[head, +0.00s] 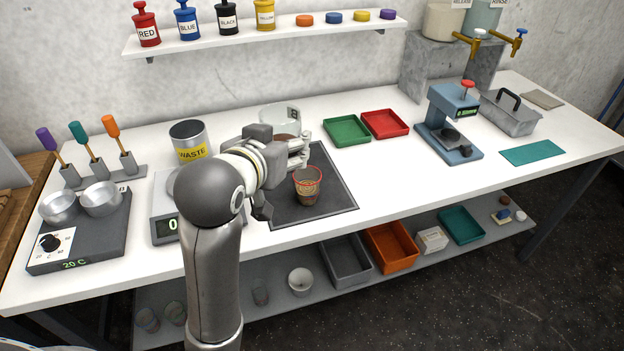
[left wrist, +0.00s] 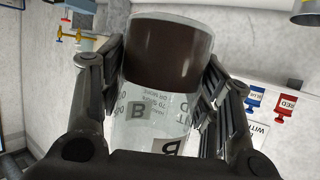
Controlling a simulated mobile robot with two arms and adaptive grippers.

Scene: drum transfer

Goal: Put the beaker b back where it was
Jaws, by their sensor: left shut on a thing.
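Beaker b (head: 280,116) is a clear glass beaker with dark brown contents, seen behind my left gripper (head: 291,147) in the head view. The gripper hides its lower part, so I cannot tell whether it touches the table. In the left wrist view the beaker (left wrist: 160,105) fills the space between the two fingers of my left gripper (left wrist: 165,85), which are shut on its sides. Its letter B label shows there. My right gripper is in neither view.
A red-rimmed cup (head: 307,186) stands on the dark mat (head: 335,199), close in front of my left gripper. A waste can (head: 189,144) and a scale (head: 164,230) are left. Green (head: 347,131) and red (head: 385,124) trays lie right. Open white tabletop lies beyond the mat.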

